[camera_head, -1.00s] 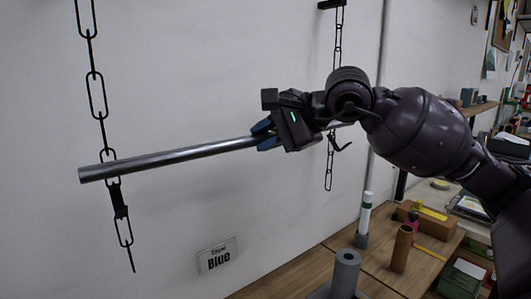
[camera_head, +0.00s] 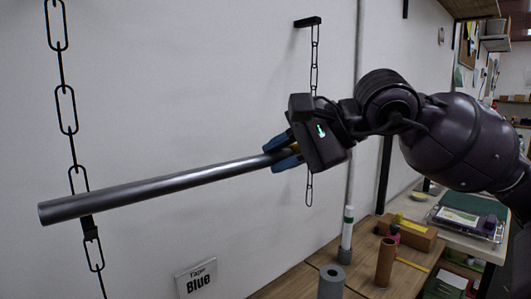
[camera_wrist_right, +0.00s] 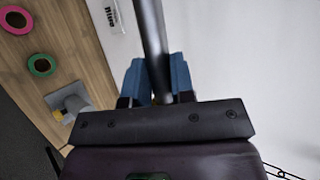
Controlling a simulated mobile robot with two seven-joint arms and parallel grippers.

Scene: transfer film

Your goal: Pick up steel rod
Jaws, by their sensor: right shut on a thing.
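The steel rod (camera_head: 160,187) is a long grey metal bar, slightly tilted, in front of the white wall in the head view. Its left end overlaps the left hanging chain (camera_head: 67,110); I cannot tell if they touch. My right gripper (camera_head: 283,153) is shut on the rod near its right part, with blue fingers on both sides. In the right wrist view the rod (camera_wrist_right: 153,35) runs up from between the blue fingers (camera_wrist_right: 158,82). The rod's right end is hidden behind the gripper. My left gripper is not in view.
A second chain (camera_head: 314,60) hangs from a wall bracket (camera_head: 308,21) behind my gripper. A "Tape Blue" label (camera_head: 196,278) is on the wall. Below right, a wooden bench (camera_head: 350,278) holds a grey roll (camera_head: 331,283), a brown tube (camera_head: 385,262) and a white tube (camera_head: 347,228). Tape rings (camera_wrist_right: 42,65) lie on the wood.

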